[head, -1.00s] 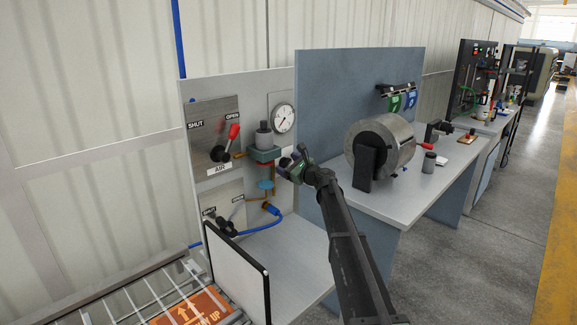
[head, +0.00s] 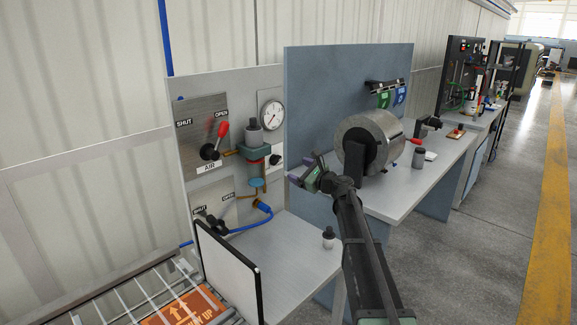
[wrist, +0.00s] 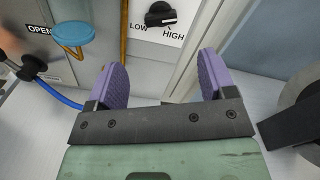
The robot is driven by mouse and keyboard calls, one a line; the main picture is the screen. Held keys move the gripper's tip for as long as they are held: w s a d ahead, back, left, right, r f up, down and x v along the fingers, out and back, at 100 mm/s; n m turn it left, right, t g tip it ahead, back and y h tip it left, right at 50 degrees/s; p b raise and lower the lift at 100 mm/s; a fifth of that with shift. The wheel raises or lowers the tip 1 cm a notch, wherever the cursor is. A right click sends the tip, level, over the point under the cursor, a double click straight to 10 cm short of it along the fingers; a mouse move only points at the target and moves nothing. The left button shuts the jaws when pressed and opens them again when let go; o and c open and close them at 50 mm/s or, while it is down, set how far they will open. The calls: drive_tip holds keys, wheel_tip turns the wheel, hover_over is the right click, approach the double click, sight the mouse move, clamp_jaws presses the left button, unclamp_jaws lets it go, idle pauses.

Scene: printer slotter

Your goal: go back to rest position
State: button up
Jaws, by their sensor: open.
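My gripper (head: 306,174) is in front of the blue-grey divider, to the right of the air panel and left of the metal cylinder. In the wrist view its two purple fingers (wrist: 162,78) stand wide apart with nothing between them. Beyond the fingertips, a black LOW/HIGH knob (wrist: 160,14) shows on a white plate, apart from them. My arm reaches up to the gripper from the lower right of the head view.
A small bottle (head: 328,240) stands on the bench. A metal cylinder (head: 375,138) is close right of my gripper. A white board (head: 230,270) borders the rollers.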

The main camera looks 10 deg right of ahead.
drive_tip(key=s+a+f+n+g+h, duration=0.1)
drive_tip(key=s+a+f+n+g, duration=0.2)
drive_tip(key=s+f+n+g, duration=0.45)
drive_tip(key=s+a+f+n+g+h, duration=0.2)
drive_tip(key=s+a+f+n, duration=0.15)
drive_tip(key=s+n, duration=0.7)
drive_tip(key=s+f+n+g+h, duration=0.2)
drive_tip(key=s+f+n+h, duration=0.1)
drive_tip(key=s, duration=1)
drive_tip(key=s+f+n+g+h, duration=0.3)
drive_tip(key=s+h, duration=0.1)
drive_tip(key=s, duration=0.9)
drive_tip(key=shift+d, duration=0.35)
drive_tip(key=shift+f, duration=0.1)
